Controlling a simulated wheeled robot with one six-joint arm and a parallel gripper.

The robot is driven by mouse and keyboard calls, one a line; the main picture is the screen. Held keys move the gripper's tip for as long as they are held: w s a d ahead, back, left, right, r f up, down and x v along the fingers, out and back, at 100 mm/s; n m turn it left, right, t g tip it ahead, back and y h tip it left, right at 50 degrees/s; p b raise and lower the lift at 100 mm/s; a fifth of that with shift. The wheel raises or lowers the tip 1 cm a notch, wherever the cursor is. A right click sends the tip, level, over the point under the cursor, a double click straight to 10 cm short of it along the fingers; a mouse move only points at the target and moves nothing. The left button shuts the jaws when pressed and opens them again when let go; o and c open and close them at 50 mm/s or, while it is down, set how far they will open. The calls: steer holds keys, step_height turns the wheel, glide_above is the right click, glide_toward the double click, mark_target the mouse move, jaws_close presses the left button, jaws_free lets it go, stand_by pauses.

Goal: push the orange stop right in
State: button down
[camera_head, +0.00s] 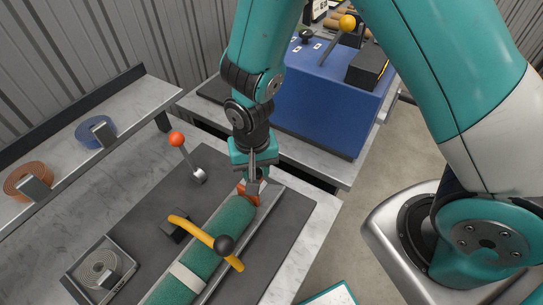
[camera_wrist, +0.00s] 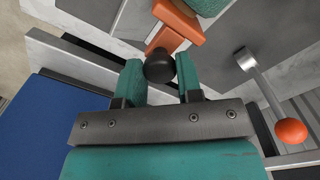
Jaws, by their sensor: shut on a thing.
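The orange stop (camera_head: 253,192) sits at the far end of the grey trough, against or very close to the end of the green turf roll (camera_head: 232,216); I cannot tell if they touch. In the wrist view the orange stop (camera_wrist: 178,22) shows as an angled bracket with a round black knob (camera_wrist: 159,66). My gripper (camera_head: 256,180) points down at the stop. In the wrist view my gripper (camera_wrist: 160,72) has its teal fingers on either side of the knob, shut on it. The fingers partly hide the stop in the head view.
A yellow lever (camera_head: 207,237) with a black knob crosses over the roll. A red-ball lever (camera_head: 188,157) stands left of my gripper. A blue machine (camera_head: 320,105) stands behind. A shelf (camera_head: 70,150) with coils is at left. A framed coil (camera_head: 100,268) lies front left.

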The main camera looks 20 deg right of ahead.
steer(key=shift+s+a, duration=0.5)
steer(key=shift+a, duration=0.3)
steer(key=c, duration=0.8)
jaws_free()
steer(key=shift+a, duration=0.1)
step_height(320, 180, up, 17)
steer(key=shift+r+b, duration=0.2)
steer(key=shift+b, duration=0.7)
